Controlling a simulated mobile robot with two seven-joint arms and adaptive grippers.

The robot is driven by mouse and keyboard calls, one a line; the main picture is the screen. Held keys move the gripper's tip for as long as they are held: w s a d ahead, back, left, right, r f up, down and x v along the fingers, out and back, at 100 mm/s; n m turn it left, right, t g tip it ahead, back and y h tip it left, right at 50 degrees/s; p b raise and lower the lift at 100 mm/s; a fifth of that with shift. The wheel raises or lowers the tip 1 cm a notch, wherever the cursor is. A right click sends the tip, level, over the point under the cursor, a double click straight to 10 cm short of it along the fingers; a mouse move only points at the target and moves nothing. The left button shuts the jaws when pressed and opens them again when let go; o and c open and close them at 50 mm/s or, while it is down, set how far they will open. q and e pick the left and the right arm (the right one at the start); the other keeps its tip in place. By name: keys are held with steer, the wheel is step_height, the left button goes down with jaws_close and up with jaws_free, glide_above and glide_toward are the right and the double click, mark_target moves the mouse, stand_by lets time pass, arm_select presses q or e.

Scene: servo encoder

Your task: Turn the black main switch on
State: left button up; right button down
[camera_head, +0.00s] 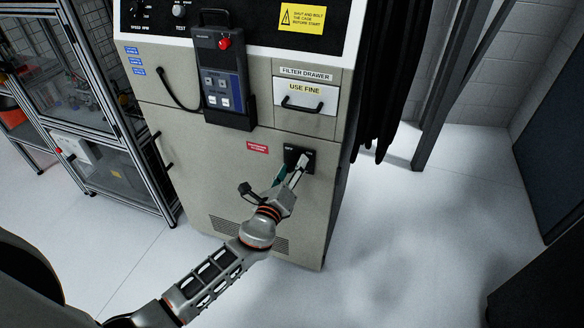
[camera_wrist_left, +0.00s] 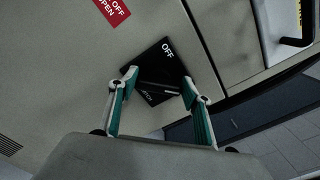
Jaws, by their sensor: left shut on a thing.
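The black main switch (camera_head: 291,153) is a dark square plate on the lower front of the beige cabinet. It also shows in the left wrist view (camera_wrist_left: 158,59), with "OFF" in white near one corner and other lettering partly covered. My left gripper (camera_head: 298,168) is at the switch. In the left wrist view its teal-padded fingers (camera_wrist_left: 158,84) stand on either side of the dark knob in the middle of the plate and are shut on it. The knob is dark and partly hidden, so its exact setting is hard to tell. My right gripper is not in view.
A hand-held control pendant (camera_head: 221,82) with a red button hangs above left of the switch. A filter drawer (camera_head: 305,97) with a black handle is above it. A red label (camera_head: 257,149) is left of it. Black hanging material (camera_head: 383,75) is at the cabinet's right.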

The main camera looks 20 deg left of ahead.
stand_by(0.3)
arm_select(q)
steer(key=o, duration=1.1)
steer(key=shift+s, duration=0.1)
steer(key=s, duration=1.1)
steer(key=shift+s+a, duration=0.25)
steer(key=shift+s, duration=0.15)
steer(key=s+f+n+g+h, duration=0.2)
steer(key=s+f+n+g, duration=0.5)
steer(key=s+f+n, duration=1.1)
steer(key=s+n, duration=0.2)
steer(key=n, duration=0.3)
steer(key=shift+s+d, duration=0.15)
steer(key=shift+s, duration=0.25)
